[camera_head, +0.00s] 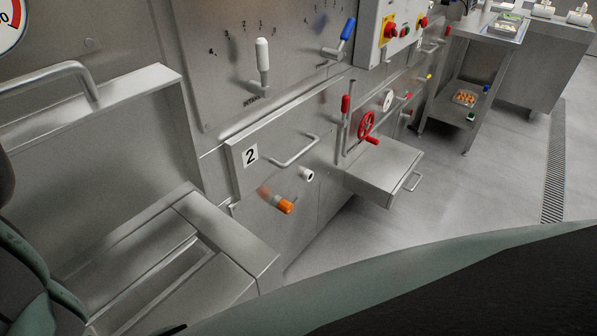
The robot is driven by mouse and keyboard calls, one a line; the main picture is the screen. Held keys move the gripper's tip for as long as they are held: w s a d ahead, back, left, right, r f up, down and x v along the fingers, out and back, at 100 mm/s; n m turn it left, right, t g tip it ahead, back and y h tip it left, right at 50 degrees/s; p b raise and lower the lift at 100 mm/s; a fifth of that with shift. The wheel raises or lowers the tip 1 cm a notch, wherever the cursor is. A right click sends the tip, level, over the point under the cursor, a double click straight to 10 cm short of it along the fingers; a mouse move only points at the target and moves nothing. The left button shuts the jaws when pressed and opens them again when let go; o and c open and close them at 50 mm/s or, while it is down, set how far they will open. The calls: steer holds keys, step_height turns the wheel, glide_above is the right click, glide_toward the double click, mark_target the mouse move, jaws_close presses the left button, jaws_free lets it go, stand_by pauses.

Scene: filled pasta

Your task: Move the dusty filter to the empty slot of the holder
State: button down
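I cannot make out a dusty filter in this view. No filter holder with an empty slot can be told for certain. At the lower left a steel unit (228,243) has a long recessed opening in its top, and I cannot tell whether it is the holder. My gripper is not visible. Green and black parts of my own body cover the left edge and the lower right and hide what lies behind them.
A steel machine carries a panel marked 2 (250,155), a white-knobbed lever (262,55), an orange handle (284,207) and a red handwheel (366,124). A steel drawer (383,168) juts out. A steel table (485,32) stands behind. Floor (480,195) at right is clear.

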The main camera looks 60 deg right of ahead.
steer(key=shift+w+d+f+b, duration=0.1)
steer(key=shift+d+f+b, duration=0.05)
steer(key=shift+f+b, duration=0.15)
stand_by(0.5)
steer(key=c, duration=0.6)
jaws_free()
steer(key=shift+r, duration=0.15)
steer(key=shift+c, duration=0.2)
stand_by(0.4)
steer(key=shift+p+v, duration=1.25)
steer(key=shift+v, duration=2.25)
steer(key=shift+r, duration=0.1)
